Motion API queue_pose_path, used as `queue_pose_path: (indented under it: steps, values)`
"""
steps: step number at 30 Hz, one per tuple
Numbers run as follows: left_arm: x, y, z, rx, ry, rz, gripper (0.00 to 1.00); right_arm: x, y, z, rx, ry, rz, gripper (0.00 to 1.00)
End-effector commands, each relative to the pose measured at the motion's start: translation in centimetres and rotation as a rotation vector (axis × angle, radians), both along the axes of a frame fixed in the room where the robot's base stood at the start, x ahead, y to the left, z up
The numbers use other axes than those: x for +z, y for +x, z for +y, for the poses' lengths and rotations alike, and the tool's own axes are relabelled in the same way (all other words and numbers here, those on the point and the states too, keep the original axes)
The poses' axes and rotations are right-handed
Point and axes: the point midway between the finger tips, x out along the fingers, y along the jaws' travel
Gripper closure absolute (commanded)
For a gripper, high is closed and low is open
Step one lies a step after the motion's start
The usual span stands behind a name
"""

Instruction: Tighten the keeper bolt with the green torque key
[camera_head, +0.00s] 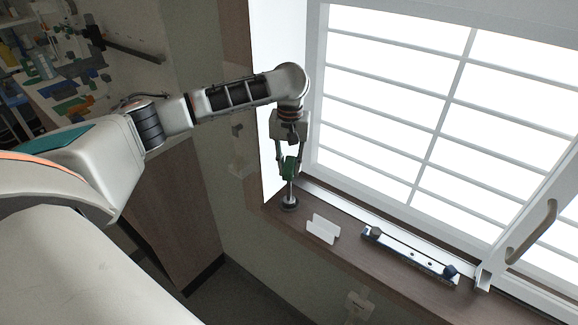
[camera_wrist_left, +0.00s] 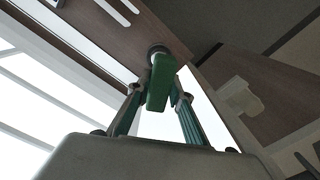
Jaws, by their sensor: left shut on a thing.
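My left gripper (camera_head: 289,162) hangs over the far left end of the window sill and is shut on the green torque key (camera_head: 290,172). The key is close to upright, its shaft pointing down to a dark round base (camera_head: 288,204) on the sill. I cannot tell whether the shaft still sits in that base. In the left wrist view the green handle (camera_wrist_left: 159,84) lies between my left fingers (camera_wrist_left: 160,98). A metal bar (camera_head: 408,254) with dark blue end pieces lies along the sill; I cannot make out which part is the keeper bolt. My right gripper is not in view.
The bright barred window (camera_head: 400,110) rises behind. A sash with a handle (camera_head: 531,232) is at right. A cluttered bench (camera_head: 62,92) is at upper left.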

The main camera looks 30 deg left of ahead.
Motion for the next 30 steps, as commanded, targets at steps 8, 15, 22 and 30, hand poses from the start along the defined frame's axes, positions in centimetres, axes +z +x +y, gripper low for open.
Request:
queue_pose_path:
  steps: [8, 15, 22, 30]
  values:
    - [-0.4, 0.0, 0.0, -0.001, 0.0, -0.001, 0.6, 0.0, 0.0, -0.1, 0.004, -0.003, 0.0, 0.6]
    - [-0.4, 0.0, 0.0, -0.001, 0.0, -0.001, 0.6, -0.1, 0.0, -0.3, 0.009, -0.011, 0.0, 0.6]
    - [0.8, 0.2, 0.0, 0.0, 0.001, -0.004, 0.6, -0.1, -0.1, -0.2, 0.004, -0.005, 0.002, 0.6]
    - [6.1, 0.3, 0.0, 0.0, 0.002, -0.007, 0.6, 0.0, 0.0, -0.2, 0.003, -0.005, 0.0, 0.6]
